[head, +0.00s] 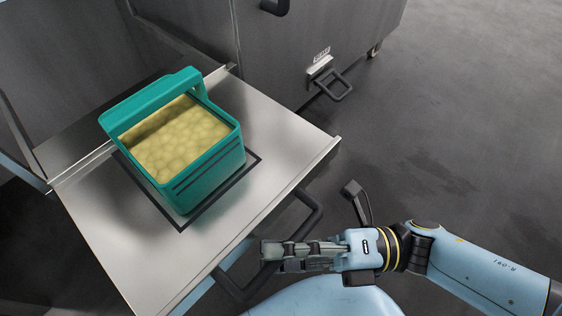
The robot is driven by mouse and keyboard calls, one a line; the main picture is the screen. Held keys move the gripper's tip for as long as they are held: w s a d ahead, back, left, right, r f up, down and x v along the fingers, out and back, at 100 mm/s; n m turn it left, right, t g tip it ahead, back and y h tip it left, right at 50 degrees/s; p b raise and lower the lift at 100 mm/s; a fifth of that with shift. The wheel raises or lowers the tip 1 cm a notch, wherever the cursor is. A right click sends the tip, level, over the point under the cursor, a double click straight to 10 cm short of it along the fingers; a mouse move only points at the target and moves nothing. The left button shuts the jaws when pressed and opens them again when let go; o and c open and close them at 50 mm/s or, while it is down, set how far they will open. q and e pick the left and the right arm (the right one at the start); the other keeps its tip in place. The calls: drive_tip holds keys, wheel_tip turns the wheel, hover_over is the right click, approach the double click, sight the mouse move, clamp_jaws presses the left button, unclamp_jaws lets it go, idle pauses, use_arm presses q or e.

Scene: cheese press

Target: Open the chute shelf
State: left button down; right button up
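A flat metal shelf (105,240) sticks out from the grey machine in the head view. A dark bar handle (314,205) runs along its near right edge. My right gripper (272,254) is at this handle and covers part of it. Its fingers look close together, seen from the side; I cannot tell whether they are closed or touch the bar. A smaller dark loop handle (334,88) sits below a small label plate on the machine's front, at the upper middle. I cannot tell which part is the chute shelf. My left gripper is not in view.
A teal crate (212,182) full of yellowish lumps stands on the metal shelf, inside a dark outlined square. The grey machine front (320,35) rises behind, with a caster at its right. The dark floor (460,130) on the right is clear.

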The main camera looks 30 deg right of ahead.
drive_tip(key=v, duration=1.2)
